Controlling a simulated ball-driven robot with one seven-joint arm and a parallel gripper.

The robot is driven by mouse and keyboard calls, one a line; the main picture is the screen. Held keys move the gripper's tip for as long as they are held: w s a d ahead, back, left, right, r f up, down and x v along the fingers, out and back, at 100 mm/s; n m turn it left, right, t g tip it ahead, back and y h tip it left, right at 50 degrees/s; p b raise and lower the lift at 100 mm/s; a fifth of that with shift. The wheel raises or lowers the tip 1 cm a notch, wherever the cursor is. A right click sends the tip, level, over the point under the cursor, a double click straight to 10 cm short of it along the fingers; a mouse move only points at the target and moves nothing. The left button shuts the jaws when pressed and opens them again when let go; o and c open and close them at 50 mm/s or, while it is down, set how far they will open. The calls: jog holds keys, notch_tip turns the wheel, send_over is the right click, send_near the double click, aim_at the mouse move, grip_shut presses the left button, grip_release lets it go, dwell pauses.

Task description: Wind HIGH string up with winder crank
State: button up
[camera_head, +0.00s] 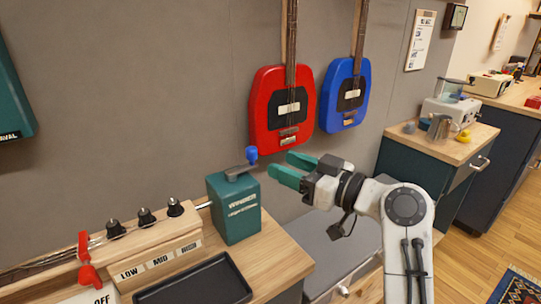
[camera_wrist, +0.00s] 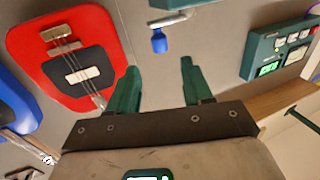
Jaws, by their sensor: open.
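The green winder box (camera_head: 235,210) stands on the wooden bench, its crank (camera_head: 241,170) on top with an upright blue knob (camera_head: 251,154). In the wrist view the blue knob (camera_wrist: 159,42) hangs from the metal crank arm (camera_wrist: 168,20), just beyond the gap between my fingertips. My gripper (camera_head: 280,164) is open and empty, its green fingers pointing left toward the knob, a little right of it and apart from it. It also shows in the wrist view (camera_wrist: 158,68). The wooden block labelled LOW, MID and HIGH (camera_head: 188,248) carries three black pegs, the HIGH peg (camera_head: 175,207) nearest the winder.
A black tray (camera_head: 195,281) lies in front of the block. Red levers (camera_head: 90,277) and an OFF label are at left. Red (camera_head: 268,128) and blue (camera_head: 330,118) guitars hang on the wall behind my gripper. A side cabinet (camera_head: 440,145) stands at right.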

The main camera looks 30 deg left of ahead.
aim_at(256, 154)
jog(key=a, duration=0.9)
jog(key=shift+w+a, duration=0.3)
jog(key=shift+w, duration=0.1)
jog(key=shift+c, duration=0.3)
grip_shut()
